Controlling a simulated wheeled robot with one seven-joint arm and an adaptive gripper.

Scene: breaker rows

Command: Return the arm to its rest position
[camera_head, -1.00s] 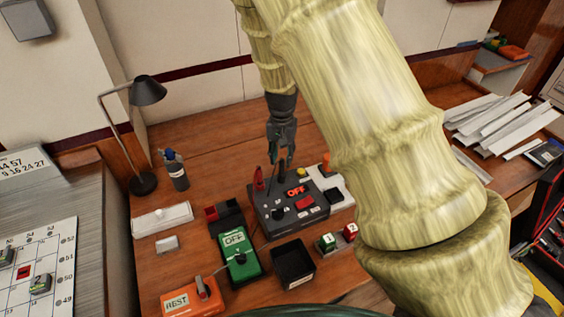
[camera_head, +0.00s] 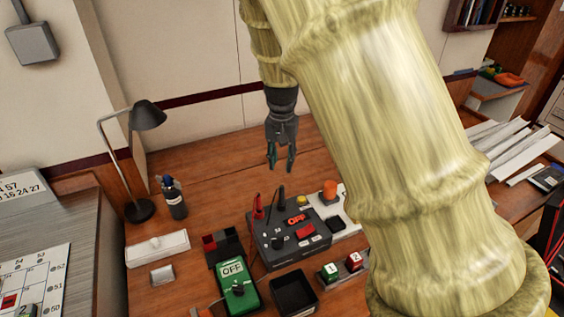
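My gripper (camera_head: 281,160) hangs fingers down above the back of the wooden desk (camera_head: 215,160). Its two fingers are spread apart with nothing between them. It is behind and above the dark grey control box (camera_head: 288,240), apart from it. The box carries a red "OFF" label and a black upright lever (camera_head: 281,199). My arm comes in from the right and covers much of the desk's right part.
A green "OFF" device (camera_head: 238,285), a black tray (camera_head: 294,294) and numbered blocks (camera_head: 331,270) lie in front. The desk's back middle is clear.

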